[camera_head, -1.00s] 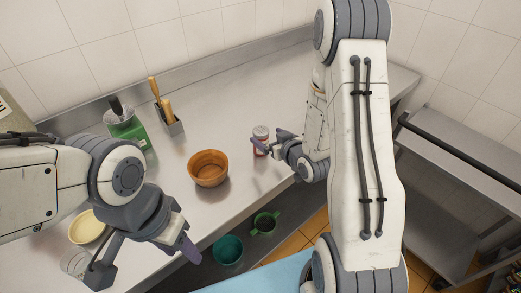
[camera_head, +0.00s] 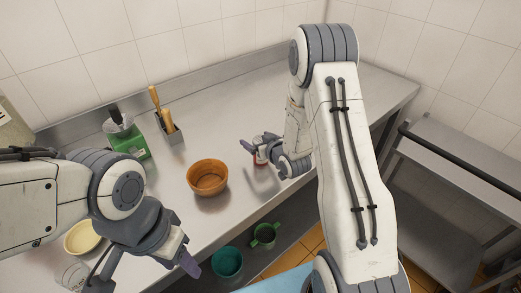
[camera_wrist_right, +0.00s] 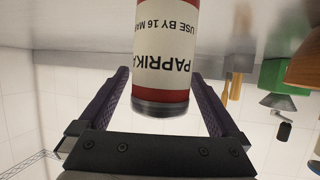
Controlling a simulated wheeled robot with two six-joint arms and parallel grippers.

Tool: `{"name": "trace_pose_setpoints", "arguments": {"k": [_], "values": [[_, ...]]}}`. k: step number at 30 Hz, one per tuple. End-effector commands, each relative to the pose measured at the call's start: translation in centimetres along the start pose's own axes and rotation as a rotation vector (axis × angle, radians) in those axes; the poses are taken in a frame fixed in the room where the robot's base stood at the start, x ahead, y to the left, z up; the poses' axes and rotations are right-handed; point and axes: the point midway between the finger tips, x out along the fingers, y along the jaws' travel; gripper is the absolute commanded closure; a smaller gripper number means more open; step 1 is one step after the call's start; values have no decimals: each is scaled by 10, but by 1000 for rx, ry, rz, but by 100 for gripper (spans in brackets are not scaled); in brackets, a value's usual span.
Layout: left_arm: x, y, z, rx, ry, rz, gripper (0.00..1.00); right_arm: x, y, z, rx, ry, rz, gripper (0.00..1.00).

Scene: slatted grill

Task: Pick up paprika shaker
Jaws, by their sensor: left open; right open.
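The paprika shaker (camera_head: 260,159) stands on the steel counter to the right of the brown bowl, partly hidden by my right gripper (camera_head: 258,146). In the right wrist view the shaker (camera_wrist_right: 164,55) is red with a cream label reading "PAPRIKA" and appears upside down. There, my right gripper (camera_wrist_right: 160,78) is open, with one dark finger on each side of the shaker and visible gaps between. My left gripper (camera_head: 147,266) is open and empty at the counter's front edge, at the lower left, away from the shaker.
A brown bowl (camera_head: 207,178) stands left of the shaker. A yellow bowl (camera_head: 82,238) and a glass (camera_head: 72,274) are near my left arm. Teal (camera_head: 227,262) and green (camera_head: 265,235) cups sit on the lower shelf.

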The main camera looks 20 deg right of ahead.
Motion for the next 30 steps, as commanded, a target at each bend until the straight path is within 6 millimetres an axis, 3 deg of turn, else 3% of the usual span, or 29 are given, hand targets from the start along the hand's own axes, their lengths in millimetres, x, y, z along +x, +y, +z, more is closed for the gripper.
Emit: {"name": "trace_pose_setpoints", "arguments": {"k": [2,9,10,20,26,30], "values": [[0,0,0,0,0,0,50,0,0,0,0,0,0,2],[0,0,0,0,0,0,50,0,0,0,0,0,0,93],[0,0,0,0,0,0,50,0,0,0,0,1,0,97],[1,0,0,0,0,0,50,-2,0,-4,0,2,0,97],[6,0,0,0,0,0,50,-8,0,-20,-1,5,1,97],[10,-1,1,0,0,0,50,-20,6,-42,0,8,5,97]]}}
